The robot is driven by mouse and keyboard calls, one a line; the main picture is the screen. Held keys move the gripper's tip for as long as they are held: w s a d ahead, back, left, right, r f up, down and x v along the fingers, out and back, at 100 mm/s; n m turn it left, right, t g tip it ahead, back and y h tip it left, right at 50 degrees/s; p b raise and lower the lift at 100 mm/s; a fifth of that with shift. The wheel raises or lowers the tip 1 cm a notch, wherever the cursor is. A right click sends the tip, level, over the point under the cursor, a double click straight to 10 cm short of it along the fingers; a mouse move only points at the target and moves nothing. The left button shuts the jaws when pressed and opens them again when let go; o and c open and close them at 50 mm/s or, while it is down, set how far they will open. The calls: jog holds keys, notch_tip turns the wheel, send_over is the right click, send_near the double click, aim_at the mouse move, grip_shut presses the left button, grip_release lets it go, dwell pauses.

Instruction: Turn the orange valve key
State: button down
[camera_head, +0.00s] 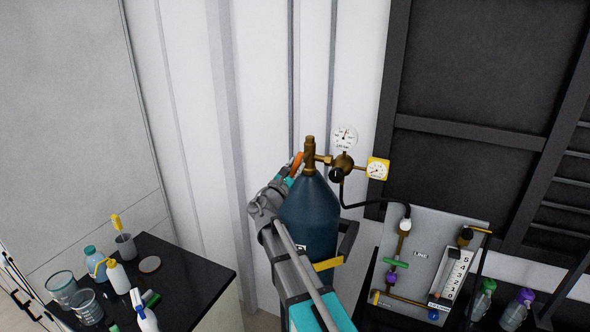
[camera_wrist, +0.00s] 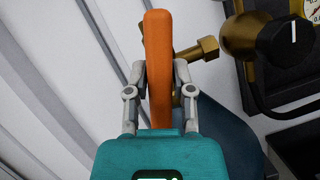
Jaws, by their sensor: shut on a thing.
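The orange valve key (camera_wrist: 158,45) stands upright in the middle of the wrist view, between the two grey fingers. My gripper (camera_wrist: 159,75) is shut on it, one finger on each side. In the head view the key (camera_head: 297,160) shows as a small orange piece left of the brass valve (camera_head: 310,156) on top of the dark blue gas cylinder (camera_head: 312,215). My arm reaches up along the cylinder's left side, and the cylinder hides part of my gripper. In the wrist view a brass fitting (camera_wrist: 200,50) lies just right of the key.
The brass regulator (camera_head: 343,163) carries a white gauge (camera_head: 345,137) and a yellow gauge (camera_head: 377,169). A black hose runs right to a grey panel (camera_head: 425,235). A black bench (camera_head: 190,275) with bottles and beakers stands left. The ribbed white wall is close behind.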

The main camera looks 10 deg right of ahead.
jog(key=shift+r+n+t+y, duration=0.1)
jog(key=shift+n+t+y, duration=0.25)
jog(key=shift+n, duration=0.7)
jog(key=shift+n+t+y, duration=0.25)
jog(key=shift+n+t, duration=0.2)
jog(key=shift+n, duration=0.6)
jog(key=c, duration=0.5)
grip_release()
